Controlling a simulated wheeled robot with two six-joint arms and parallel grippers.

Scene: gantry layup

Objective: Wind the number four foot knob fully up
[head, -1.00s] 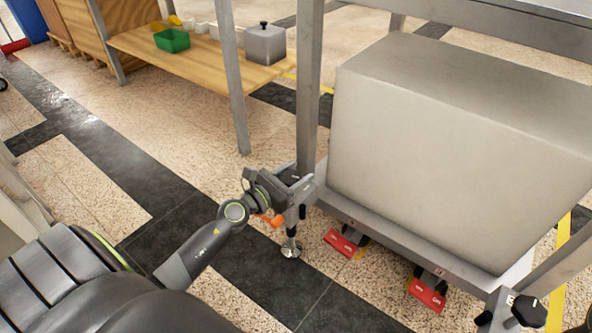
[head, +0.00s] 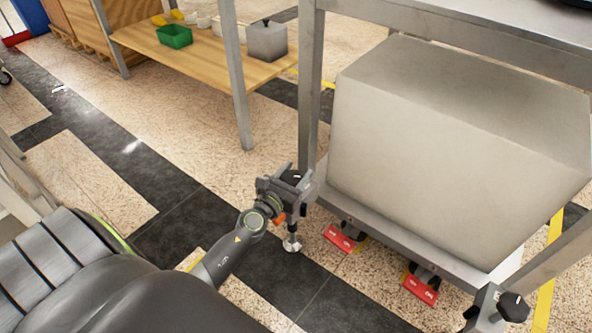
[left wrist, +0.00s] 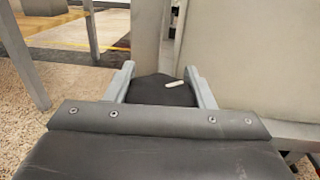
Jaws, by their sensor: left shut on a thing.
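A black foot knob (head: 292,177) with a white mark sits at the near-left corner of the metal frame. My left gripper (head: 297,182) is shut on it, with one finger on each side. The left wrist view shows the knob (left wrist: 160,92) and its white mark between the two grey fingers (left wrist: 163,88). Below the corner, a metal levelling foot (head: 292,243) stands at the dark floor strip; I cannot tell whether it touches the floor. An orange part (head: 279,218) shows beside it. I cannot read a number on this knob. My right gripper is not in view.
A second black knob (head: 513,306) is on the lower-right corner. Red pedals (head: 341,238) stick out under the frame, below a large grey box (head: 450,130). A metal leg (head: 309,100) rises just behind the gripper. A wooden shelf (head: 200,50) stands at the back left.

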